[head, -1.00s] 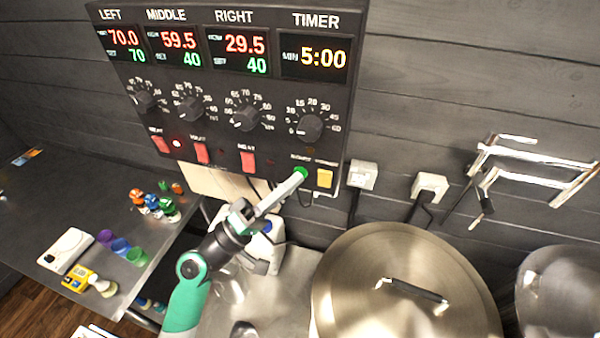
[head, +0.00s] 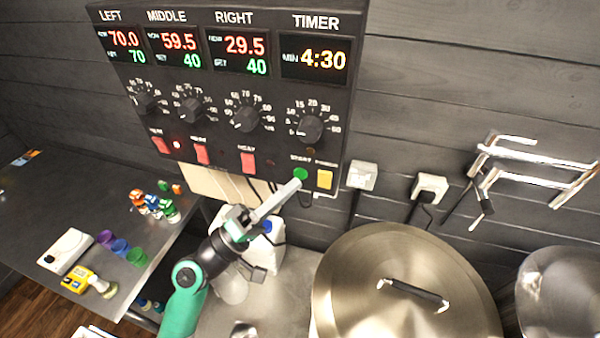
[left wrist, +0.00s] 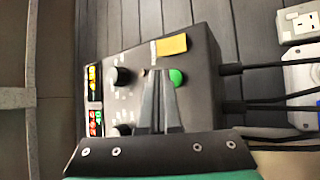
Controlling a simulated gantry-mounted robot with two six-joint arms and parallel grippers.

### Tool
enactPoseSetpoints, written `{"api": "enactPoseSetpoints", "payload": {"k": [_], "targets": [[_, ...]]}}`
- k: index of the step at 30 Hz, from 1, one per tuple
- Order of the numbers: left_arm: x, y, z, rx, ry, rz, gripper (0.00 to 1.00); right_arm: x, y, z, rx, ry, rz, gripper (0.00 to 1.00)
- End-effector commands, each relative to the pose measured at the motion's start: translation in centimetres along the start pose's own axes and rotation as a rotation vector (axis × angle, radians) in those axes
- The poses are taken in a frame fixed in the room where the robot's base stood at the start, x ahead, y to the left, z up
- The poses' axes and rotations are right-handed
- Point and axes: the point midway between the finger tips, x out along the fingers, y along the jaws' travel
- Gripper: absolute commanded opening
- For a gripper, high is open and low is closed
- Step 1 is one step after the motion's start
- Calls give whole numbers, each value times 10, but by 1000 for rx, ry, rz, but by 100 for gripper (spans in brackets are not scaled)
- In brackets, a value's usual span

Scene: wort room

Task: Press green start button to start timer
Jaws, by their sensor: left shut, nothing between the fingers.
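The green start button (head: 300,174) sits at the lower right of the dark control panel (head: 270,120), left of the yellow button (head: 325,179). The timer display (head: 316,60) reads 4:30. My left gripper (head: 297,184) is shut and empty, its tip just below the green button, with a small gap apparent. In the left wrist view the shut fingers (left wrist: 154,75) point at the panel, and the green button (left wrist: 176,77) shows just right of their tips, below the yellow button (left wrist: 172,45). My right gripper is not in view.
A large lidded steel pot (head: 400,290) stands at the lower right. Wall sockets (head: 362,176) and a metal wall rack (head: 530,175) are right of the panel. A side table (head: 60,205) at left holds small coloured items.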

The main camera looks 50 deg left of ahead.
Motion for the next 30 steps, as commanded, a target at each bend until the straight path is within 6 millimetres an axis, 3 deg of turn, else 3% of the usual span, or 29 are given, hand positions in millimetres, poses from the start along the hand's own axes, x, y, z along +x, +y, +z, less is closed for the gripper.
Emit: {"api": "enactPoseSetpoints", "payload": {"k": [7,21,30], "targets": [[-2,2,2,0,0,0,0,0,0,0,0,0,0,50],[-33,24,24,-1,-1,-1,0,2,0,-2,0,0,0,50],[-35,26,26,0,0,0,0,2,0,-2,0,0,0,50]]}}
